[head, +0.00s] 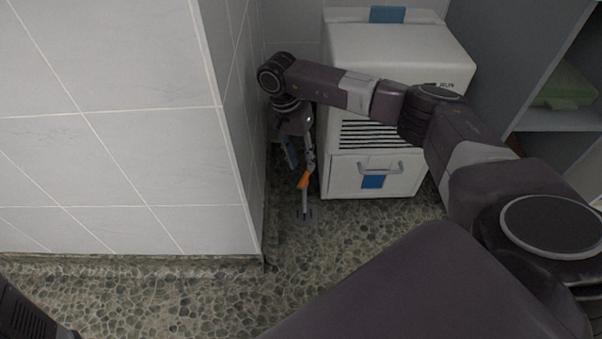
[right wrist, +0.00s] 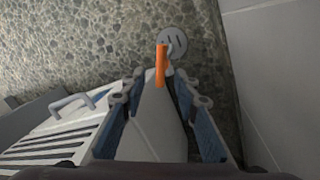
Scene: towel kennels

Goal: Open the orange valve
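The orange valve (head: 303,180) is a small lever handle on a thin grey pipe that rises from a round plate on the floor, in the gap between the tiled wall and the white cabinet. In the right wrist view the orange handle (right wrist: 161,64) is upright in the picture, with the round grey plate (right wrist: 172,41) beyond it. My right gripper (head: 299,161) points down just above the handle. Its blue-padded fingers (right wrist: 155,82) are spread, with the near end of the handle between their tips. I cannot tell whether they touch it. My left gripper is out of view.
The white cabinet (head: 400,55) with a vent and handled drawer stands close on the right of the valve. The tiled wall corner (head: 235,130) is close on the left. Grey shelves (head: 565,120) stand at far right. The pebbled floor (head: 190,300) is clear in front.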

